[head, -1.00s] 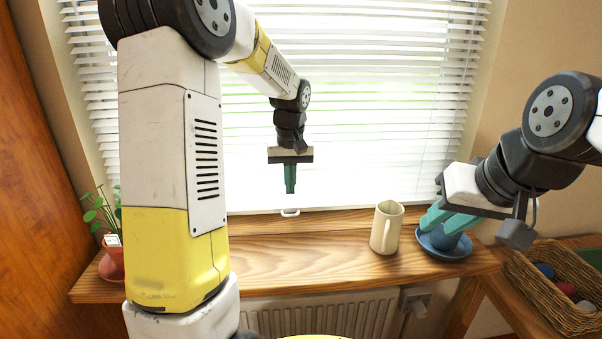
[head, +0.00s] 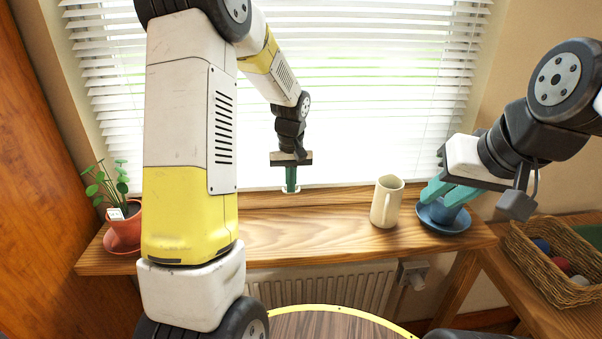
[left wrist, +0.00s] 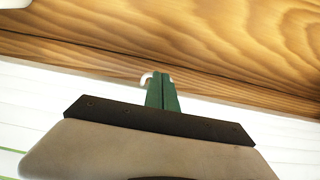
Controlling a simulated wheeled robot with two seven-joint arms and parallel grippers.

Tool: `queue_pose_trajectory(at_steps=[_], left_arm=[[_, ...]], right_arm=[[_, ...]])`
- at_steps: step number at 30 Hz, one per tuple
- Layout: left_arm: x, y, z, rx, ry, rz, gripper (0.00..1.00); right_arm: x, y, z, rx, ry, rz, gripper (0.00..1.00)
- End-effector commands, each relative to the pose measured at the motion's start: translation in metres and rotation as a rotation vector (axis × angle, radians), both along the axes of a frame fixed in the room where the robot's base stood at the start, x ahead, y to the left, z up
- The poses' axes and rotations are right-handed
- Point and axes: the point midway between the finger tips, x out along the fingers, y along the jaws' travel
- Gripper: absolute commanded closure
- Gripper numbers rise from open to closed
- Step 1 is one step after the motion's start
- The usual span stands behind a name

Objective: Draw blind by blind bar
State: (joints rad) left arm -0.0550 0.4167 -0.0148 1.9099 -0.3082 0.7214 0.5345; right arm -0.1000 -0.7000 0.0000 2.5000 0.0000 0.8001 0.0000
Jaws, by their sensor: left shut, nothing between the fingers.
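The white slatted blind (head: 390,110) hangs down over the window almost to the sill. A small white handle (head: 291,189) sits at its bottom edge; a curved part of it (left wrist: 146,78) shows beside my fingers in the left wrist view. My left gripper (head: 291,190) points down with its green fingers shut and empty. Its tips (left wrist: 158,75) overlap the handle in both views; whether they touch it I cannot tell. The fingers hide part of the handle. My right gripper (head: 445,192) looks open, with its teal fingers apart in front of the blue cup (head: 441,211).
The wooden sill (head: 300,235) holds a cream mug (head: 387,202), a blue saucer (head: 443,225) under the cup, and a potted plant (head: 122,225) at left. A wicker basket (head: 555,275) stands at lower right. A radiator (head: 325,284) is below the sill.

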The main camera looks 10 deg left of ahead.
Motion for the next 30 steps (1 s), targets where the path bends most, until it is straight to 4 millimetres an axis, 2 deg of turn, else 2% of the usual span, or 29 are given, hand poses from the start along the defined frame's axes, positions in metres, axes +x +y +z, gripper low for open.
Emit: queue_pose_trajectory(at_steps=[3, 6, 18, 23, 30], left_arm=[[-0.002, -0.001, -0.025, 0.001, 0.007, -0.002, 1.00], [-0.001, 0.000, -0.037, 0.001, 0.005, -0.001, 1.00], [-0.002, 0.000, -0.042, 0.000, 0.008, 0.000, 1.00], [-0.002, 0.001, -0.029, 0.000, 0.004, 0.000, 1.00], [-0.002, 0.003, 0.026, 0.000, -0.010, 0.000, 1.00]], right_arm=[[0.000, 0.000, 0.000, 0.000, 0.000, 0.000, 0.72], [0.000, 0.000, 0.000, 0.000, 0.000, 0.000, 0.72], [0.000, 0.000, 0.000, 0.000, 0.000, 0.000, 0.72], [0.000, 0.000, 0.000, 0.000, 0.000, 0.000, 0.72], [0.000, 0.000, 0.000, 0.000, 0.000, 0.000, 0.72]])
